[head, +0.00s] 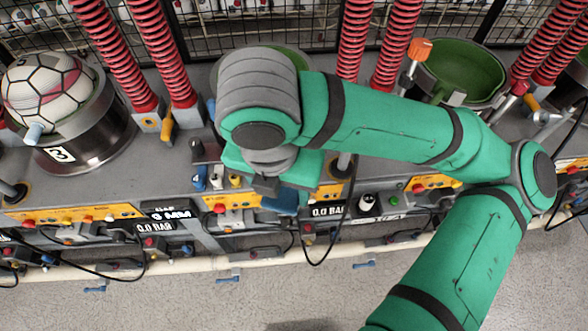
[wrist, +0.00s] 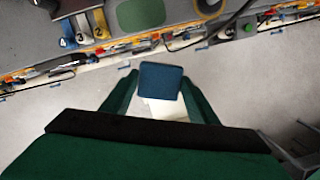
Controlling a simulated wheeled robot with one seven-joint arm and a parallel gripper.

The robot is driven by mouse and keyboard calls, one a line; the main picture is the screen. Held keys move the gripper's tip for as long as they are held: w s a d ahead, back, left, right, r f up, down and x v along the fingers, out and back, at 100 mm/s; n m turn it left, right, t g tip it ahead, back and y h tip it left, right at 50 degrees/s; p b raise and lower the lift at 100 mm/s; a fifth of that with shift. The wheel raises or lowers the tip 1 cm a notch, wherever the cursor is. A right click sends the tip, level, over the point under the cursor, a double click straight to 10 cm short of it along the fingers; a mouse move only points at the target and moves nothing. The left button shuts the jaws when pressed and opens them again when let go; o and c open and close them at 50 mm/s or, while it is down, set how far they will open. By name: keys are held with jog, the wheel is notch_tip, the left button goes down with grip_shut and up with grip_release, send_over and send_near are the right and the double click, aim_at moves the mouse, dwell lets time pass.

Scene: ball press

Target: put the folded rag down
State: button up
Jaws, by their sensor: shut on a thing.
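My gripper (wrist: 158,95) is shut on the folded rag (wrist: 161,80), a flat dark blue square between its two green fingers in the wrist view. A pale cream patch (wrist: 166,108) shows just behind the rag between the fingers; I cannot tell what it is. In the head view the rag (head: 281,201) shows as a small blue piece below my gripper (head: 268,187), in front of the bench's yellow control panels. In the wrist view pale floor surrounds it, beyond the bench edge. My arm hides part of the bench.
The grey bench (head: 200,92) carries a ball (head: 48,92) in a metal cup (head: 92,135) at left and a green bowl (head: 458,72) at right. Red spring columns (head: 112,55) stand behind. Small numbered levers (head: 216,180) and a hanging black cable (head: 318,262) are near my gripper.

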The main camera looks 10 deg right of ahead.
jog(key=shift+w+d+f, duration=0.1)
jog(key=shift+w+d, duration=0.05)
jog(key=shift+w, duration=0.05)
jog(key=w+f, duration=0.2)
jog(key=w, duration=0.2)
jog(key=w+f, duration=0.3)
jog(key=w, duration=0.1)
jog(key=w+a+f, duration=0.1)
jog(key=w+f, duration=0.2)
jog(key=w, duration=0.1)
jog(key=shift+w+f, duration=0.45)
jog(key=shift+f, duration=0.05)
jog(key=shift+w+f, duration=0.2)
jog(key=shift+f, duration=0.8)
jog(key=shift+w+f, duration=0.15)
jog(key=shift+f, duration=0.8)
jog(key=shift+f, duration=0.15)
jog(key=o, duration=0.9)
jog(key=shift+o, duration=0.2)
